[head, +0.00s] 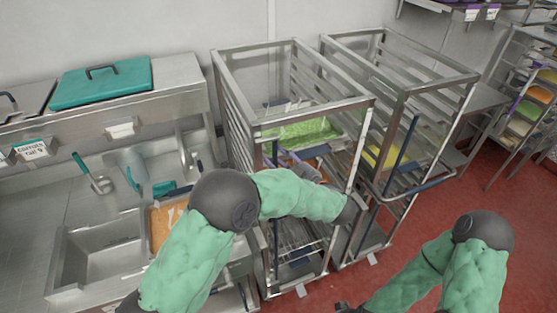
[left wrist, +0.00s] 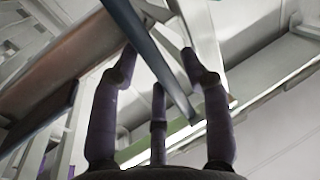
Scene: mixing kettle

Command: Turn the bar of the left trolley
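The left trolley (head: 315,118) is a tall metal rack holding a green tray (head: 305,133). A dark blue upright bar (head: 275,152) shows at its front left. My left arm reaches across its front. The left gripper (head: 352,212) is near its front right post, its fingers mostly hidden in the head view. In the left wrist view the left gripper (left wrist: 157,58) has its fingers spread, with a blue-grey bar (left wrist: 150,50) passing between them. I cannot tell whether they touch it. My right gripper is barely visible at the bottom edge of the head view, its fingers unclear.
A second trolley (head: 425,82) with a yellow tray (head: 384,157) and a blue bar (head: 405,140) stands close on the right. A sink (head: 90,255) and counter with a teal lid (head: 100,83) are on the left. Red floor (head: 450,205) is open at right.

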